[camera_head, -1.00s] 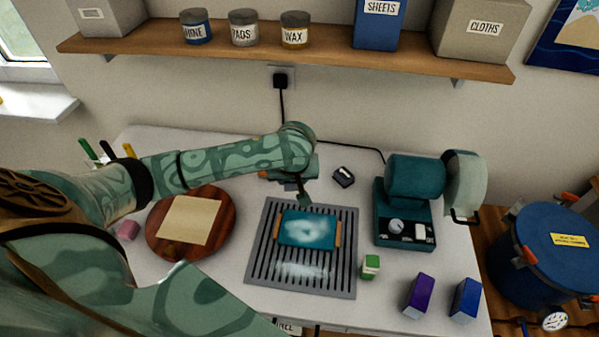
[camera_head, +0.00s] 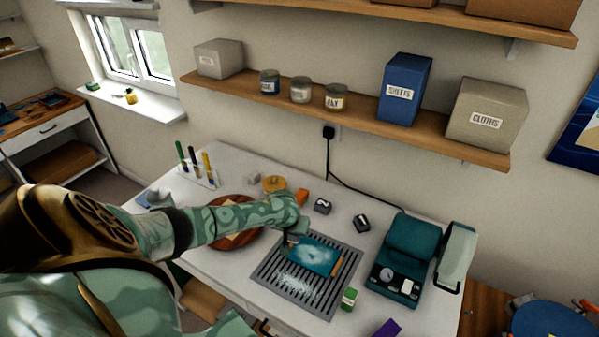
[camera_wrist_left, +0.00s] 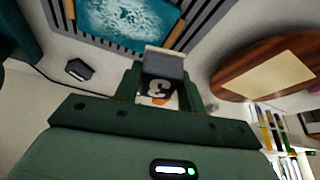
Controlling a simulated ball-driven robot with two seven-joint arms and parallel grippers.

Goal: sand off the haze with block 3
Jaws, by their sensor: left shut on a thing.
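The teal workpiece (camera_head: 316,256) lies on the slatted grey grate (camera_head: 268,271), with a pale hazy patch on its middle. It also shows at the top of the left wrist view (camera_wrist_left: 128,22). My left gripper (camera_head: 288,241) is at the workpiece's upper left end. In the left wrist view it is shut on block 3 (camera_wrist_left: 160,89), a dark block with a white 3 and a grey end face. Whether the block touches the workpiece I cannot tell. My right gripper is not in view.
White dust lies on the grate's front part. A block marked 2 (camera_head: 322,206) and another dark block (camera_head: 362,222) stand behind. A teal machine (camera_head: 404,262) is at right, a green block (camera_head: 348,299) in front. A round wooden board (camera_head: 222,210) is partly behind my arm.

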